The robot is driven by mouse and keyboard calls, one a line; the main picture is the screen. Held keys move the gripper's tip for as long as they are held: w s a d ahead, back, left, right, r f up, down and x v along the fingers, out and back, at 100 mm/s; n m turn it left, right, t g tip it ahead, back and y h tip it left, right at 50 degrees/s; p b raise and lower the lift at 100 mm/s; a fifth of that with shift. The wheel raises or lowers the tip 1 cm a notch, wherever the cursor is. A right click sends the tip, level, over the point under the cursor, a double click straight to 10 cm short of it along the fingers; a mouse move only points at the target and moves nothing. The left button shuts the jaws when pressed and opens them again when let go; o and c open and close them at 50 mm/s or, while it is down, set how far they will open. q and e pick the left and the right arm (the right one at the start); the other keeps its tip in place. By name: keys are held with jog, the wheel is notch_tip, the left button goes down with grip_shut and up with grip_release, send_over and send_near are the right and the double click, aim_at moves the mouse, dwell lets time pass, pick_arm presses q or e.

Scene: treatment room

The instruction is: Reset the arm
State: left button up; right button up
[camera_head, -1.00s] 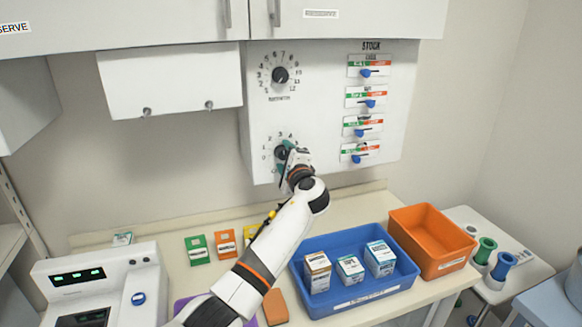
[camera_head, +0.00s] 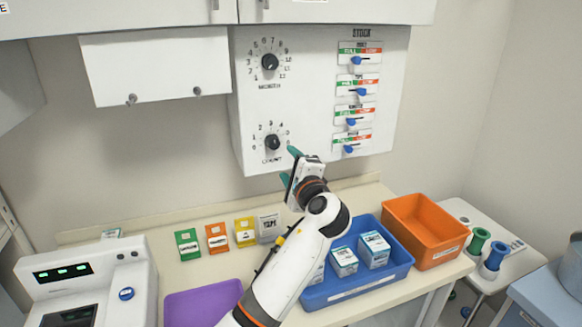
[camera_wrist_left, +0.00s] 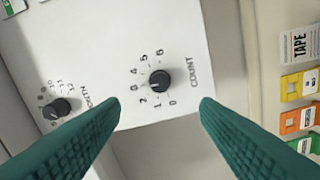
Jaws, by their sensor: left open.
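My left arm reaches up from the bottom of the head view. My left gripper (camera_head: 289,164) is in front of the lower part of the white wall panel (camera_head: 310,85), just right of and below the lower black dial (camera_head: 272,142). In the left wrist view its two green fingers (camera_wrist_left: 160,112) are spread wide and empty. The lower dial, labelled COUNT, shows between and beyond the fingertips, apart from them. The upper dial (camera_head: 270,62) also shows at the left of the wrist view (camera_wrist_left: 57,108). My right gripper is not in view.
A blue tray (camera_head: 360,284) with small boxes and an orange bin (camera_head: 425,230) stand on the counter at the right. Several coloured packets (camera_head: 217,237) stand behind a purple tray (camera_head: 203,303). A white device (camera_head: 85,285) is at left. Blue sliders (camera_head: 356,91) line the panel's right side.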

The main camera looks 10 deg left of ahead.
pick_arm(q)
jog(key=s+a+f+n+g+h, duration=0.2)
jog(key=s+f+n+g+h, duration=0.1)
jog(key=s+f, duration=0.8)
jog(key=s+a+f+n+g+h, duration=0.3)
jog(key=s+f, duration=0.4)
jog(key=f, duration=0.8)
jog(key=s+f+n+g+h, duration=0.2)
jog(key=s+f+n+g, duration=0.1)
jog(key=s, duration=1)
jog(key=s+f+n+g+h, duration=0.2)
jog(key=s+f+n, duration=0.1)
jog(key=s, duration=0.9)
notch_tip(320, 180, down, 29)
jog(key=s+g, duration=0.2)
jog(key=s+a+f+g+b, duration=0.1)
jog(key=s+a+f, duration=0.1)
jog(key=s+f, duration=1.2)
jog(key=shift+s+a+f, duration=0.2)
jog(key=shift+s+f, duration=0.1)
jog(key=shift+s, duration=0.5)
